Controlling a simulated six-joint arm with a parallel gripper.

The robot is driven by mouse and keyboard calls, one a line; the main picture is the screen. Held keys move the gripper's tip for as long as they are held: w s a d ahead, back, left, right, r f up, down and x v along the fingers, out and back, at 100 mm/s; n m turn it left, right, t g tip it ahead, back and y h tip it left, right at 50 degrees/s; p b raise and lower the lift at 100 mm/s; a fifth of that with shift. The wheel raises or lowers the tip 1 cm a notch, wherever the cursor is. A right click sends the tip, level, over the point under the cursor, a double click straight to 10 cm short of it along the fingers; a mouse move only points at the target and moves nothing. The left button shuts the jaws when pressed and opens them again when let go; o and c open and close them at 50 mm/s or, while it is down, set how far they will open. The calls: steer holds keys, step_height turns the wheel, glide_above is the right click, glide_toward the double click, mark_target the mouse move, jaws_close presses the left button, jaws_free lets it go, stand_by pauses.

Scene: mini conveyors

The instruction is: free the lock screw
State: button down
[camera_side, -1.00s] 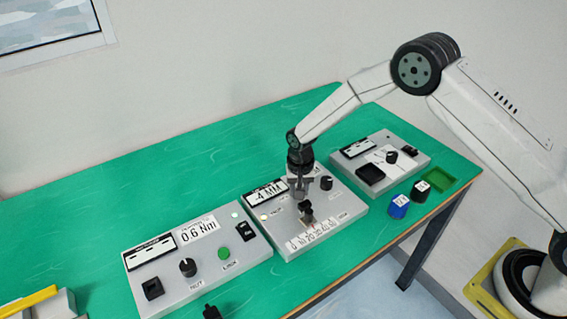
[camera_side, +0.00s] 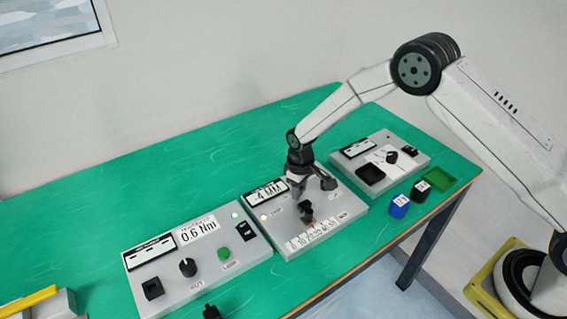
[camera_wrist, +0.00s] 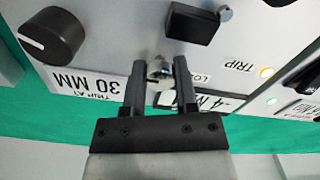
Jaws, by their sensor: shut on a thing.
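The lock screw (camera_wrist: 160,67) is a small metallic head on the grey top of the middle box, close to a partly covered label starting "LO". It sits between the two fingertips of my gripper (camera_wrist: 158,72) in the wrist view. My gripper is shut on it, pointing down at the box. In the side view my gripper (camera_side: 298,192) is over the back part of the middle box (camera_side: 345,213), and the fingers hide the screw there. The display plate (camera_wrist: 205,103) reads -4 MM and is partly behind a finger.
A black slider block (camera_side: 306,211) stands in front of my gripper above a printed scale. Boxes stand on both sides; blue (camera_side: 399,206) and black (camera_side: 420,191) blocks lie right.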

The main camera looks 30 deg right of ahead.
steer(key=shift+n, duration=0.5)
steer(key=c, duration=0.7)
jaws_free()
steer(key=shift+o, duration=0.2)
steer(key=shift+r, duration=0.1)
steer(key=shift+r, duration=3.85)
